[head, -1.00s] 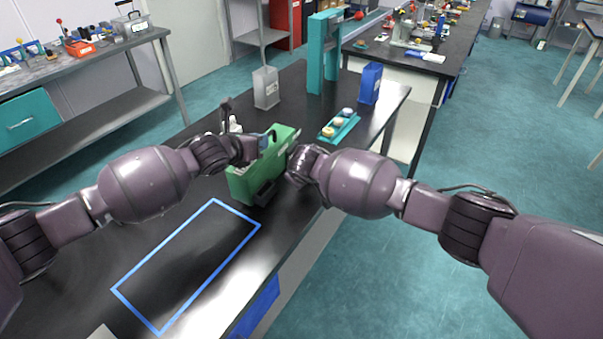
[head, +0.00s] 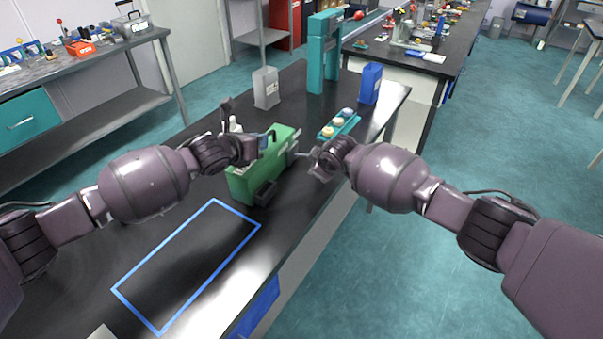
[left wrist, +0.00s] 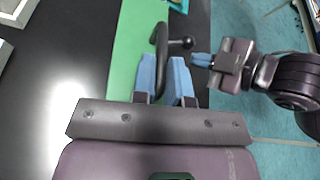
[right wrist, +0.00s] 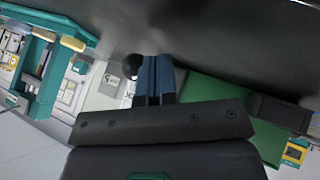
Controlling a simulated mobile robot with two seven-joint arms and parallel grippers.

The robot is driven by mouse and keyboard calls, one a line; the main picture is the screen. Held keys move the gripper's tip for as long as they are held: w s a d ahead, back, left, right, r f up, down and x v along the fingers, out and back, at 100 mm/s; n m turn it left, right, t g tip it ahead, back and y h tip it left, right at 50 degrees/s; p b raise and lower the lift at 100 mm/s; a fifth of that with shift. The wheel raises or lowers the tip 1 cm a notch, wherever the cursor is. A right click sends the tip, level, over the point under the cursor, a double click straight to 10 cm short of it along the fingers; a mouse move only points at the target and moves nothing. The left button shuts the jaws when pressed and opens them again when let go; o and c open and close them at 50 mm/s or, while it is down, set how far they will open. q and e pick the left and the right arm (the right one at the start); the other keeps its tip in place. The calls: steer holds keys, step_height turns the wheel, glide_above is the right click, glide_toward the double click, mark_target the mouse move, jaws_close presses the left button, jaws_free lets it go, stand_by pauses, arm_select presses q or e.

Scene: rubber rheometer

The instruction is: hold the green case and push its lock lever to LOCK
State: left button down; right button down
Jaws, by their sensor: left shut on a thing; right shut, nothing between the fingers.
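The green case (head: 246,184) stands on the black bench, and its green top also shows in the left wrist view (left wrist: 127,50). My left gripper (left wrist: 169,80) has its blue fingers on the case's black handle (left wrist: 161,50). A lever with a black ball knob (left wrist: 187,43) sticks out beside the handle. My right gripper (left wrist: 201,60) is shut and empty at the case's right side, close to the knob. In the right wrist view the black knob (right wrist: 131,66) is just left of the shut fingers (right wrist: 155,75); I cannot tell whether they touch. The lock marking is not readable.
A blue-outlined rectangle (head: 140,263) lies clear on the bench in front of the case. Behind stand a grey container (head: 266,88), a blue container (head: 370,84), a teal frame (head: 316,60) and a teal tray with several round pieces (head: 325,136).

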arm_select(q)
steer(key=shift+s+a+f, duration=0.1)
steer(key=shift+f, duration=0.05)
arm_select(e)
steer(key=shift+w+d, duration=0.7)
steer(key=shift+w, duration=0.35)
steer(key=shift+w+d, duration=0.1)
steer(key=shift+s+f, duration=0.2)
steer(key=shift+s, duration=0.55)
steer(key=s, duration=0.2)
steer(key=shift+s+d+f, duration=0.25)
steer(key=shift+s+d, duration=0.1)
steer(key=shift+s, duration=0.05)
steer(key=s+d+r, duration=0.4)
steer(key=r, duration=0.3)
steer(key=shift+d+r, duration=0.4)
arm_select(q)
steer(key=c, duration=1.1)
jaws_free()
arm_select(e)
steer(key=shift+w, duration=0.1)
